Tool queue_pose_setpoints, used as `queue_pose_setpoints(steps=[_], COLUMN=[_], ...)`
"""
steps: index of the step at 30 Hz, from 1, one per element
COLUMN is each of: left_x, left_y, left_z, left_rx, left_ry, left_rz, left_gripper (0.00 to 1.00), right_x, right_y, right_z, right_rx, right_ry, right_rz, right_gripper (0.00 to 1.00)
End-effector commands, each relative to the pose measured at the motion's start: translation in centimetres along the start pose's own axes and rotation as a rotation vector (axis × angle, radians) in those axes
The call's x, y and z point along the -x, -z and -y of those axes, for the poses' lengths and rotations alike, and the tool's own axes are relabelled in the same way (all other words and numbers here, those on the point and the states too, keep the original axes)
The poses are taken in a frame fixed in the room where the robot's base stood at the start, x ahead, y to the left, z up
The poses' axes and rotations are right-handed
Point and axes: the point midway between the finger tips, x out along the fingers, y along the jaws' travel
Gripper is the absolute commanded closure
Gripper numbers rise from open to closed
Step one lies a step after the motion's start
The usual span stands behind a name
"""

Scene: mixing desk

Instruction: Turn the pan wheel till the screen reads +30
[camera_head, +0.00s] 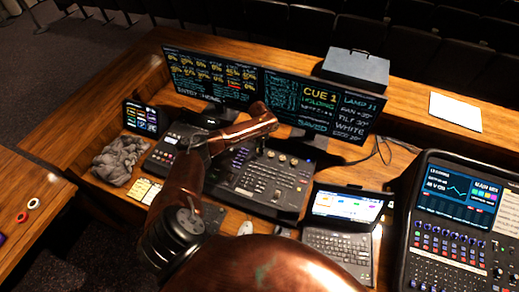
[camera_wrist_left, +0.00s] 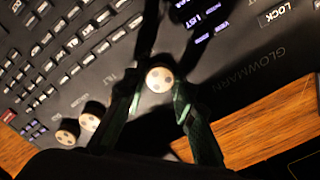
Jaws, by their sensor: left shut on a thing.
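In the left wrist view, a pale round-topped wheel (camera_wrist_left: 159,79) with dark spots sits between the green fingertips of my left gripper (camera_wrist_left: 159,98), which is shut on it. In the head view my left gripper (camera_head: 259,147) is small and partly hidden by its own copper arm, over the upper part of the black console (camera_head: 262,185). The right monitor (camera_head: 318,102) shows CUE 1, HOLDING, LAMP 11, a PAN line that seems to read 30 with an unclear sign, a TILT line and WHITE. My right gripper is not in view.
Two similar wheels (camera_wrist_left: 90,122) stand beside the held one. A second monitor (camera_head: 212,76), a small tablet (camera_head: 140,118), a grey cloth (camera_head: 118,160), a laptop (camera_head: 340,237) and another mixing console (camera_head: 455,225) crowd the wooden desk. A dark box (camera_head: 355,68) and white paper (camera_head: 455,111) lie behind.

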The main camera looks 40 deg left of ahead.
Motion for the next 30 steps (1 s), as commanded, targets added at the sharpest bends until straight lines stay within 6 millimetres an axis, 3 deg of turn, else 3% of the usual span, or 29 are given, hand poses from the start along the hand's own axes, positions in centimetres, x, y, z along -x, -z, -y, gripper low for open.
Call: queue_pose_setpoints(steps=[4, 5, 7, 19, 30], left_x=[0.2, 0.2, 0.2, 0.9, 8.2], left_y=[-0.1, -0.1, -0.1, 0.0, 0.0], left_z=[0.2, 0.2, 0.2, 0.1, 0.2], left_rx=[0.002, 0.002, 0.002, 0.000, 0.001], left_ry=[0.004, 0.004, 0.004, 0.002, 0.005], left_rz=[0.001, 0.002, 0.001, 0.000, -0.002], left_gripper=[1.00, 0.73, 0.69, 0.68, 0.68], right_x=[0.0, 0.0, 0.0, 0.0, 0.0], right_y=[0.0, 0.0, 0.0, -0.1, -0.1], right_z=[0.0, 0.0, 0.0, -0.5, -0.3], right_rx=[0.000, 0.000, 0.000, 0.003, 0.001], right_ry=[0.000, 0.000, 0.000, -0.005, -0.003], right_rz=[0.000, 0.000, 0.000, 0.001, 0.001], right_gripper=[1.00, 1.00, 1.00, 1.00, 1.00])
